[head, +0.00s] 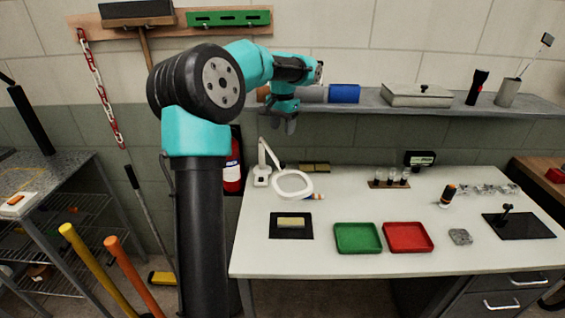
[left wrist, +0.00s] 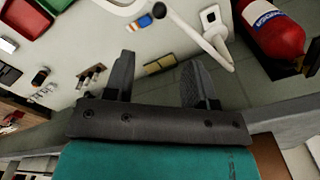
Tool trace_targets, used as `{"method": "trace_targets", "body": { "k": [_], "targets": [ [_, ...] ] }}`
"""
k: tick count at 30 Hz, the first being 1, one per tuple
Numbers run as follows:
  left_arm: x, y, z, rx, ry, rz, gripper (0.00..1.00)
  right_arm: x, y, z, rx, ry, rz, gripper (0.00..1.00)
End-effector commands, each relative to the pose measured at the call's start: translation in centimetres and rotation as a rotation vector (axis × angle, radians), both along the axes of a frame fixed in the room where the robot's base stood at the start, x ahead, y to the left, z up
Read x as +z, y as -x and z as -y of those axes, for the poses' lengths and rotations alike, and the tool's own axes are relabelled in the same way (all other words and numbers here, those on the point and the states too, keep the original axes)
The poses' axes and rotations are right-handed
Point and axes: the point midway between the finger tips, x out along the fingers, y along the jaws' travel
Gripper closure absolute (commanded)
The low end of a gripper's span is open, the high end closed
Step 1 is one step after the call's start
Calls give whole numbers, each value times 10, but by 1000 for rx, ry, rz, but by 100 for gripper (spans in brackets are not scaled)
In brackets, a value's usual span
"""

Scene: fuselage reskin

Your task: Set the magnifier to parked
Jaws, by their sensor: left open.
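The magnifier (head: 308,189) is a white round-framed lens on a jointed white arm, with its base (head: 262,178) at the back left of the white table. The lens hangs out over the table, to the right of the base. In the left wrist view the magnifier's arm (left wrist: 198,38) shows at the top, with its lens partly cut off by the frame. My left gripper (head: 290,126) is open and empty, above and behind the magnifier, near the shelf. Its two spread fingers (left wrist: 158,80) show in the left wrist view. My right gripper is not in view.
A shelf (head: 440,106) runs along the wall behind the table. A red extinguisher (head: 233,172) stands left of the magnifier. A black mat (head: 275,232), a green tray (head: 358,238) and a red tray (head: 408,238) lie in front. The table's middle is clear.

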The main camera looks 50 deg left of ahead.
Motion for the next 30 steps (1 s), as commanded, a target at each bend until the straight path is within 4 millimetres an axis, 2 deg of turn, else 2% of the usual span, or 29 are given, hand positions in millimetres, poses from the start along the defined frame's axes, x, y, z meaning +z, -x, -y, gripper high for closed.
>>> {"method": "trace_targets", "body": {
  "k": [3,21,30],
  "targets": [
    [-21,0,0,-1,0,-3,49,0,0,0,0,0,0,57],
    [-121,0,0,0,-1,-1,49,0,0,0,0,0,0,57],
    [-138,0,0,0,-1,1,49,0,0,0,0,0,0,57]
  ]
}}
